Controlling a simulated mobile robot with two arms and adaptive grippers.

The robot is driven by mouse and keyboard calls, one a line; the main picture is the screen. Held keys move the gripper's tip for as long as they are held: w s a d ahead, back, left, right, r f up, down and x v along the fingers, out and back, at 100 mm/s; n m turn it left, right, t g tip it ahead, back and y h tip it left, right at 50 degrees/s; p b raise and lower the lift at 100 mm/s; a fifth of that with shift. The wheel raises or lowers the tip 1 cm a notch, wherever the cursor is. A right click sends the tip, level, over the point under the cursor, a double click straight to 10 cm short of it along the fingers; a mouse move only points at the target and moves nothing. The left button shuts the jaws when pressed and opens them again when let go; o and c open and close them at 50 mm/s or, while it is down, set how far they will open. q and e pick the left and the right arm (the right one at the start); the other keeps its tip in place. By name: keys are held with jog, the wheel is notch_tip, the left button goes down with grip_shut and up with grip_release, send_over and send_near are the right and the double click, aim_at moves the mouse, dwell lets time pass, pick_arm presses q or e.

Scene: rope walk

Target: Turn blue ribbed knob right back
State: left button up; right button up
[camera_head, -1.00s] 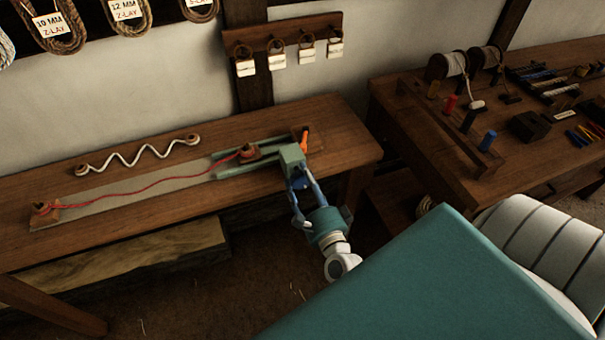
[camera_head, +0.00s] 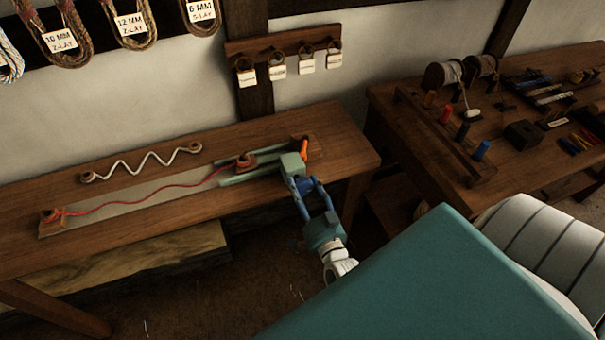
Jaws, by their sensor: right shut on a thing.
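The blue ribbed knob (camera_head: 305,183) sits at the front of the green block (camera_head: 292,163) at the right end of the rope rig on the bench. My right gripper (camera_head: 306,187) reaches up from below, with its two blue fingers on either side of the knob and shut on it. The knob is partly hidden by the fingers, so its ribs do not show clearly. A slack red rope (camera_head: 150,205) runs from the left post (camera_head: 52,217) to the post on the carriage (camera_head: 244,161). My left gripper is not in view.
An orange handle (camera_head: 304,149) stands just behind the green block. A white zigzag cord (camera_head: 140,168) lies at the back of the bench (camera_head: 205,237). A second bench (camera_head: 425,140) with spools and tools stands at the right.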

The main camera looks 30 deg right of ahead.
jog(key=n+p, duration=0.1)
jog(key=n, duration=0.4)
jog(key=shift+n, duration=0.3)
jog(key=n, duration=0.5)
jog(key=shift+r+p, duration=0.1)
jog(key=shift+p, duration=0.3)
jog(key=n, duration=0.5)
jog(key=n+b, duration=0.1)
jog(key=n, duration=0.4)
jog(key=shift+n, duration=0.3)
jog(key=shift+w, duration=0.1)
jog(key=o, duration=1.2)
jog(key=shift+a, duration=0.1)
jog(key=shift+c, duration=0.2)
